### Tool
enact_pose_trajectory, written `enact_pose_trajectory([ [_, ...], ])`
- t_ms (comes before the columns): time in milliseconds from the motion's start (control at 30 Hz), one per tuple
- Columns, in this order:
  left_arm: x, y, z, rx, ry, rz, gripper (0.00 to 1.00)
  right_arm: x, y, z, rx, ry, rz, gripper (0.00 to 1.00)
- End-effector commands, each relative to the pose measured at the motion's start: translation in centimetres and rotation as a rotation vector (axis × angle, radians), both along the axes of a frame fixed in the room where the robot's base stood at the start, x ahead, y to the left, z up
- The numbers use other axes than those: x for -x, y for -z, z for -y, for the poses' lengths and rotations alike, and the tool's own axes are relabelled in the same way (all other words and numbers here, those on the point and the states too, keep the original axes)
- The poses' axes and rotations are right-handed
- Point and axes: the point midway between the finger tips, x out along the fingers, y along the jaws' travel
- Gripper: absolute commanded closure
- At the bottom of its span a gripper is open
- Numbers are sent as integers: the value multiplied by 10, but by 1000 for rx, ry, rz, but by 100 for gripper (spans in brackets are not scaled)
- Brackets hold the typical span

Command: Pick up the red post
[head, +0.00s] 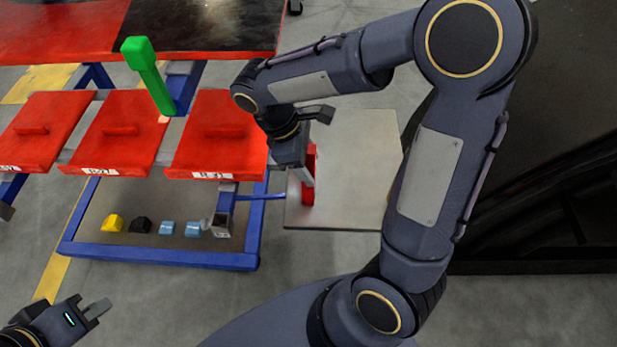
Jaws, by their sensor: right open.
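The red post (308,193) stands upright on a pale grey plate (355,150) in the middle of the head view. My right arm comes in from the right and bends down over it. My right gripper (304,177) points down at the post, with a finger overlapping its left side and partly hiding it. This gripper is open; I cannot tell whether a finger touches the post. My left gripper (92,308) is at the bottom left, open and empty, well away from the post.
Small yellow, black and light blue blocks (140,226) lie below the panels. A red and black table (150,25) is at the back. Floor is clear in front.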

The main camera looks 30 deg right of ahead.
Motion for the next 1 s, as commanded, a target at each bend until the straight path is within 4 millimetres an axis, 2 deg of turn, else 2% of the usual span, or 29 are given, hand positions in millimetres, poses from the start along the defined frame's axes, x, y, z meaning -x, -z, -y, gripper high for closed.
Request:
enact_pose_trajectory([
  [267, 0, 1, 0, 0, 0, 0, 100, 1, 3, 1, -1, 0, 1, 47],
  [667, 0, 1, 0, 0, 0, 0, 100, 1, 3, 1, -1, 0, 1, 100],
  [1000, 0, 0, 0, 0, 0, 0, 100, 1, 2, 1, -1, 0, 1, 100],
])
